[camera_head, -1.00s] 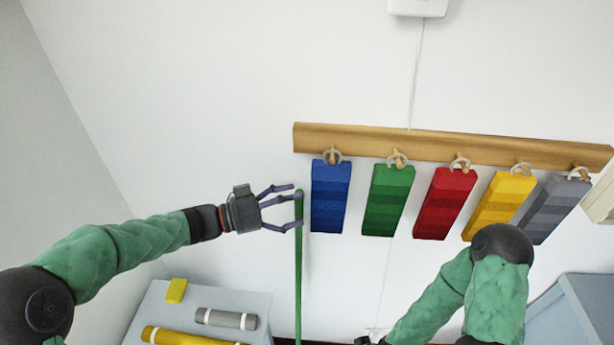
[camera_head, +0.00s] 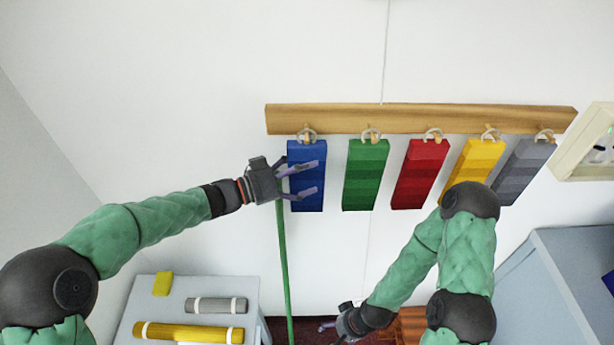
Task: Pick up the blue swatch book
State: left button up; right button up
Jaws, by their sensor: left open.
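The blue swatch book (camera_head: 306,203) hangs by a ring from the leftmost peg of a wooden rail (camera_head: 420,118), flat against the white wall. My left gripper (camera_head: 309,179) is open, its fingers pointing right and overlapping the front of the blue book in the head view. I cannot tell whether the fingers touch it. The book's top and lower end show around the fingers.
Green (camera_head: 366,175), red (camera_head: 421,173), yellow (camera_head: 472,165) and grey (camera_head: 523,170) books hang to the right. A green pole (camera_head: 284,265) stands below my left gripper. A table (camera_head: 255,300) with rolls is at lower left, a grey-blue cabinet (camera_head: 560,280) at lower right.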

pick_arm(q)
jog(key=shift+w+d, duration=0.25)
jog(key=shift+d, duration=0.25)
grip_shut()
jog(key=shift+r, duration=0.15)
